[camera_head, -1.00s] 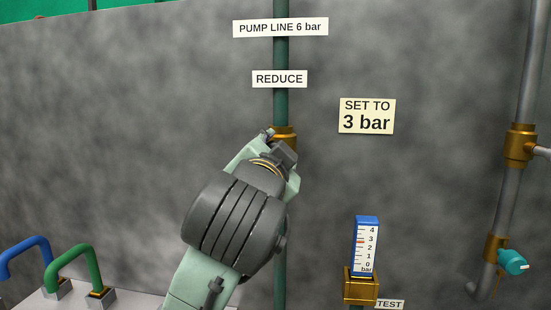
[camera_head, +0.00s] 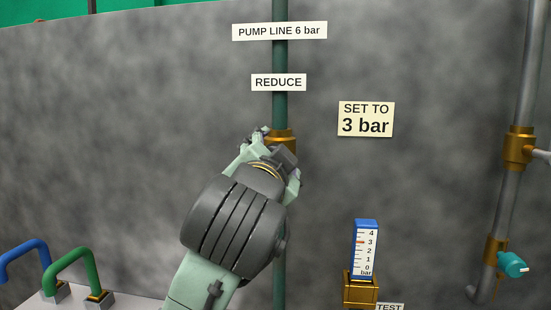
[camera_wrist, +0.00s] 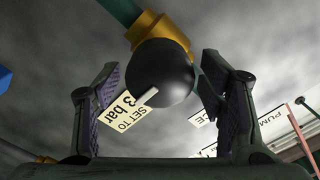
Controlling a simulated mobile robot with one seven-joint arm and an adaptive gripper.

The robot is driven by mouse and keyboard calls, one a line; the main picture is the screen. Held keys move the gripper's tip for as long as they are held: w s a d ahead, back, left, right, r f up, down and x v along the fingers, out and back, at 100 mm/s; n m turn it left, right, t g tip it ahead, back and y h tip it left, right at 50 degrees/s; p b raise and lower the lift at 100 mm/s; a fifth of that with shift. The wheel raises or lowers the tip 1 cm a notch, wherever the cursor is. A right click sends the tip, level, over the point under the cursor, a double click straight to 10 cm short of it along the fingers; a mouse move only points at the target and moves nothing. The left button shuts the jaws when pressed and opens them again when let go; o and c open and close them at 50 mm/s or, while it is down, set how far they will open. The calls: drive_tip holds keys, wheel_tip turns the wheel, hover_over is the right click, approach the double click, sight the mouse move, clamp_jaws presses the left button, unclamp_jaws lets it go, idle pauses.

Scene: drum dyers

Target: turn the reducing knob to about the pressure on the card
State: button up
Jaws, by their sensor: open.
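The reducing knob (camera_wrist: 172,75) is a dark round knob with a white pointer mark, on a brass fitting (camera_wrist: 157,32) in the wrist view. My gripper (camera_wrist: 160,88) is open, with one finger on each side of the knob and gaps visible between. In the head view my gripper (camera_head: 272,150) covers the knob; the brass body (camera_head: 283,136) shows behind it on the green pipe. The cream card (camera_head: 366,119) reads "SET TO 3 bar". The blue-topped gauge (camera_head: 366,246) has a scale from 0 to 4 bar, its small red mark close to 3.
The sign "REDUCE" (camera_head: 278,82) is above the knob. A teal-handled valve (camera_head: 512,264) is on the grey pipe at right. Blue (camera_head: 22,256) and green (camera_head: 70,262) handles stand at lower left. The wall between card and gauge is clear.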

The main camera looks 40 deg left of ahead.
drive_tip(key=v, duration=1.2)
idle(0.4)
